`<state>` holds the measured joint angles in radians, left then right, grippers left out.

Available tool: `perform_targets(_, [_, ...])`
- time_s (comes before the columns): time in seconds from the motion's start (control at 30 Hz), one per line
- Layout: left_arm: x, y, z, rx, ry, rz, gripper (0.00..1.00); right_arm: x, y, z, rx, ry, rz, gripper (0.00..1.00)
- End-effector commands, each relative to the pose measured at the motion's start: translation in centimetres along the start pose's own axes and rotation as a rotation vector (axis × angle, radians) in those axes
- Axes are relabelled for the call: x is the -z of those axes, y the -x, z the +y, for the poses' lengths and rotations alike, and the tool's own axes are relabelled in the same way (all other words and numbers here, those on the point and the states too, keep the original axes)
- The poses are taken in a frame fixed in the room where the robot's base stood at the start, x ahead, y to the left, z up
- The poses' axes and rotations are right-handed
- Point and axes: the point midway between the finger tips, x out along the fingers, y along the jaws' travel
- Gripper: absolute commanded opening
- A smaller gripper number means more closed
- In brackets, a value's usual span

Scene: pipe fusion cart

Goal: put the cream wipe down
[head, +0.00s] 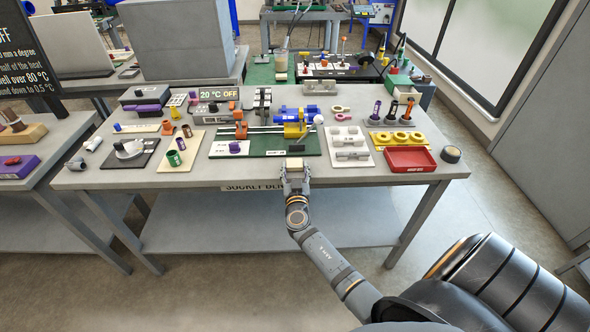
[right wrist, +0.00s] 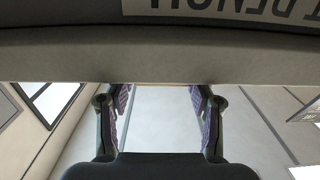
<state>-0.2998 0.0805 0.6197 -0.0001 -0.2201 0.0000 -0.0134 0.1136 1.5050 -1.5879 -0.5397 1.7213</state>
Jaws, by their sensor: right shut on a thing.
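My right gripper (head: 295,168) is at the front edge of the bench, near its middle. It is shut on the cream wipe (head: 295,162), a small pale block between the fingertips. In the right wrist view the two fingers (right wrist: 160,100) stand apart, and only a thin tan edge shows between their tips. The wipe's underside is hidden, so I cannot tell whether it touches the bench top (head: 215,172). My left gripper is not in view.
Behind the gripper lies a green mat (head: 265,146) with a clamp fixture. A white board (head: 350,157) and a red tray (head: 410,159) are to the right, a beige board (head: 181,151) to the left. A bare strip of bench runs along the front edge.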

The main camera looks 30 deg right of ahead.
Motion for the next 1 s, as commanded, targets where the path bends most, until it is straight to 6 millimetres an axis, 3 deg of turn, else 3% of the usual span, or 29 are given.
perform_targets(0.4, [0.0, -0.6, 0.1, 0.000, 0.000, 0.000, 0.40, -0.6, 0.0, 0.0, 0.000, -0.001, 0.001, 0.36])
perform_targets(0.43, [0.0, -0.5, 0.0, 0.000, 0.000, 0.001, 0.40, -0.4, 0.0, 0.0, 0.000, -0.001, 0.001, 0.59])
perform_targets(0.57, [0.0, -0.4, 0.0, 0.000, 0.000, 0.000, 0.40, -0.3, 0.0, 0.0, 0.000, 0.000, 0.001, 0.77])
perform_targets(0.87, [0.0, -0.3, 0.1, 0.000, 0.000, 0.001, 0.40, -0.3, 0.0, 0.0, 0.000, 0.000, 0.001, 0.78])
perform_targets(0.97, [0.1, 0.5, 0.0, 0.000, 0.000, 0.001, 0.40, 0.4, 0.0, 0.0, 0.000, -0.001, 0.001, 0.78])
perform_targets(1.0, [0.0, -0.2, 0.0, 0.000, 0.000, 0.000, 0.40, -0.3, 0.7, 0.0, 0.001, -0.002, 0.000, 0.78])
